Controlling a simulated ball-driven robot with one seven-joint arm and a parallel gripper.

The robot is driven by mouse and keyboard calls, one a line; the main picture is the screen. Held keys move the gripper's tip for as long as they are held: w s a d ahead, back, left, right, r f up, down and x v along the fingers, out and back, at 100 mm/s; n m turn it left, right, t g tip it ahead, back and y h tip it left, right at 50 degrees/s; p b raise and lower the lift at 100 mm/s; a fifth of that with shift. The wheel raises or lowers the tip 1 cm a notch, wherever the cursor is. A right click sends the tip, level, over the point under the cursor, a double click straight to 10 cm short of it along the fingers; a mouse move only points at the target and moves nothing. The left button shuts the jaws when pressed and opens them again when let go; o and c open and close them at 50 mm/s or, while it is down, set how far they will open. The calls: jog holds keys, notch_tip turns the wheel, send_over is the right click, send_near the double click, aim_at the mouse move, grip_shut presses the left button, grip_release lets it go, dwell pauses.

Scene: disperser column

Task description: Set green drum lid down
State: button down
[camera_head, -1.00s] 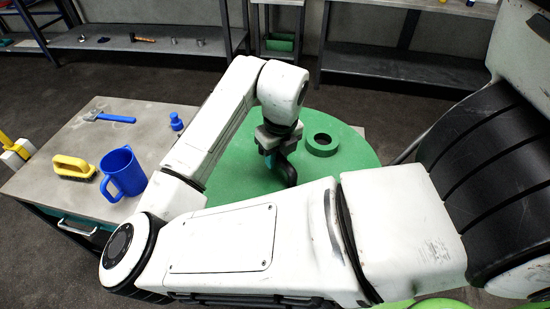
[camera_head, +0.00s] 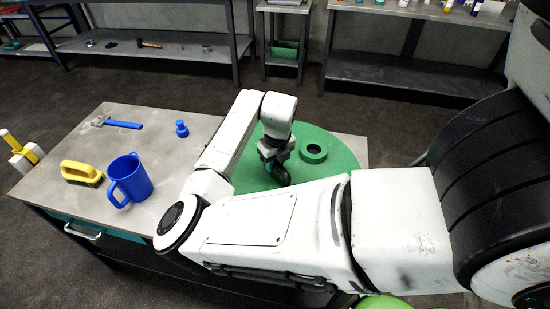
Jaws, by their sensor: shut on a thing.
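The green drum lid (camera_head: 335,150) is a wide flat disc with a raised ring (camera_head: 313,152) on its right part. It lies over the right part of the grey worktop, and it looks level. My gripper (camera_head: 279,178) points down at the middle of the lid and is shut on it, at what looks like a dark handle. My forearm hides the lid's near edge, so I cannot tell whether the lid touches the worktop.
Shelves (camera_head: 410,75) stand behind, across open floor. A green rounded thing (camera_head: 384,302) shows at the bottom edge.

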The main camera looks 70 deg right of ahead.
jog(key=shift+f, duration=0.8)
jog(key=c, duration=0.9)
grip_release()
jog(key=r, duration=0.8)
jog(key=s+a+r, duration=0.1)
jog(key=r, duration=0.2)
jog(key=shift+r+b, duration=0.4)
